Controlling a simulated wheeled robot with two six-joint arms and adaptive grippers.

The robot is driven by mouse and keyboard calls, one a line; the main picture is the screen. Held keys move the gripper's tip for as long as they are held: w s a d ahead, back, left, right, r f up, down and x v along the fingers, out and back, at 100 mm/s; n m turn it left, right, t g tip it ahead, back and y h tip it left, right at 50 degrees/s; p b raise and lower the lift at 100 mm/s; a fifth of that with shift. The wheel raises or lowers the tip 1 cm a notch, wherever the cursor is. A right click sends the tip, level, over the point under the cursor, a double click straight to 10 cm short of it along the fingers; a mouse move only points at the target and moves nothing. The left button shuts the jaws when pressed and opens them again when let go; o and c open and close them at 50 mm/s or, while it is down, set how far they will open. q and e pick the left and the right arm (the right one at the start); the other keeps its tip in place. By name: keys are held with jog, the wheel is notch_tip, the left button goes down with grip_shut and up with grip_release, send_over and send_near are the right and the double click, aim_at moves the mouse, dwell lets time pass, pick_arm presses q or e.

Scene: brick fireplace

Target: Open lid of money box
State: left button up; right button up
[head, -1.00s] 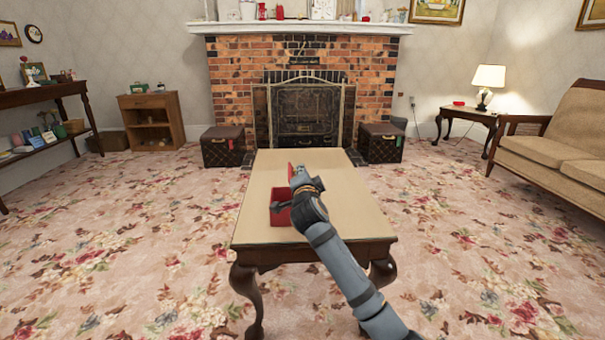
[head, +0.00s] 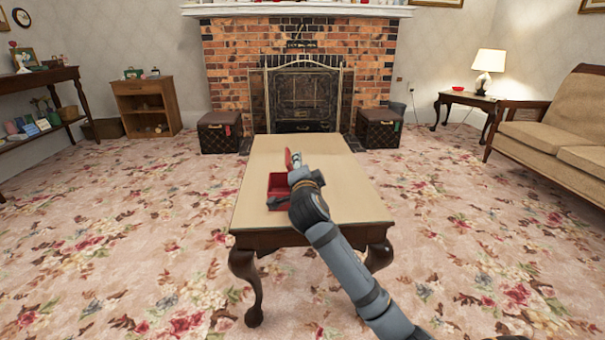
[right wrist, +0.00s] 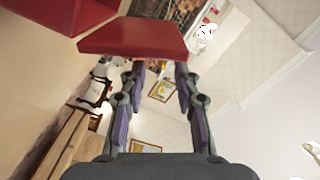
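The red money box (head: 279,184) sits on the table. Its lid (head: 289,158) stands up from the box's far side, and the red inside shows. In the right wrist view the lid (right wrist: 135,38) is a red panel just beyond the fingertips, with part of the box (right wrist: 65,14) at the upper left. My right gripper (head: 295,158) is at the right side of the box, close to the lid, and hides part of both. Its fingers (right wrist: 159,72) are spread with nothing between them. I cannot tell whether they touch the lid. My left gripper is not in view.
The pale-topped wooden table (head: 345,190) is otherwise bare. Two dark chests (head: 219,133) flank the brick fireplace (head: 226,66) behind it. A sofa (head: 560,130) stands at the right. Floral carpet around the table is clear.

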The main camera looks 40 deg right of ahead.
jog(key=v, duration=0.7)
jog(key=shift+s, duration=0.2)
jog(key=shift+a, duration=0.1)
